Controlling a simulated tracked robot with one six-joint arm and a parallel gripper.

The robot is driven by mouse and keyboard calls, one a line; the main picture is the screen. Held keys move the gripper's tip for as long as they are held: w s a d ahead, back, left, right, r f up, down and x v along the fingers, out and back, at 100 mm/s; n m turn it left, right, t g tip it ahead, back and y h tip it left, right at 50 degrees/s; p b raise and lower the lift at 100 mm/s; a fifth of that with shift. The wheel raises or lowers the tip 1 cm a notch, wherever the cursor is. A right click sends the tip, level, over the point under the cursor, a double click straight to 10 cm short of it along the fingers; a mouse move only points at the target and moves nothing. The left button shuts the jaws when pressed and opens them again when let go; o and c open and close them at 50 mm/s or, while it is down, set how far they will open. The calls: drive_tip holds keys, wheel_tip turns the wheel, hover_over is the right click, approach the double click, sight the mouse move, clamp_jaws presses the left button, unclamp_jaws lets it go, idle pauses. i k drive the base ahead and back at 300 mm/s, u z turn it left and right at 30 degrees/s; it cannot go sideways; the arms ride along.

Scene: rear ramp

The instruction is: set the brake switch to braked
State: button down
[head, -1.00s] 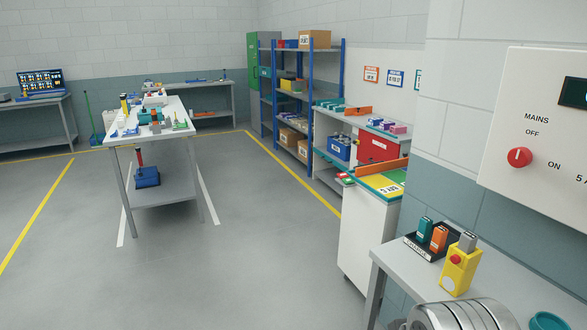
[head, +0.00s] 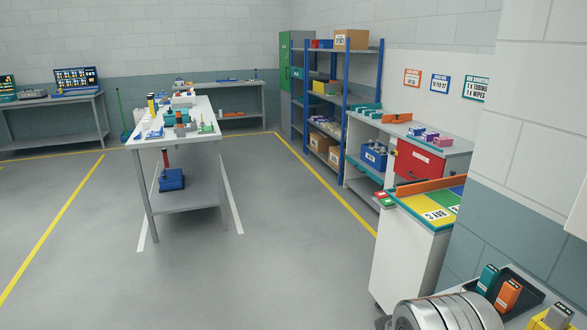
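I cannot make out a brake switch in the head view. My gripper is not in view. Silver rounded links of what looks like my own arm show at the bottom edge, right of the middle.
A grey worktable (head: 185,201) with tools stands left of centre. A white cabinet (head: 405,262) with a yellow and blue top stands at right, before a blue shelf rack (head: 343,110). A charger tray (head: 522,287) with teal and orange packs is at bottom right. Grey floor (head: 270,275) between is clear.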

sight(386, 201)
drive_tip(key=u, duration=0.1)
drive_tip(key=i, duration=2.15)
drive_tip(key=z, duration=0.5)
drive_tip(key=i, duration=1.45)
drive_tip(key=z, duration=0.4)
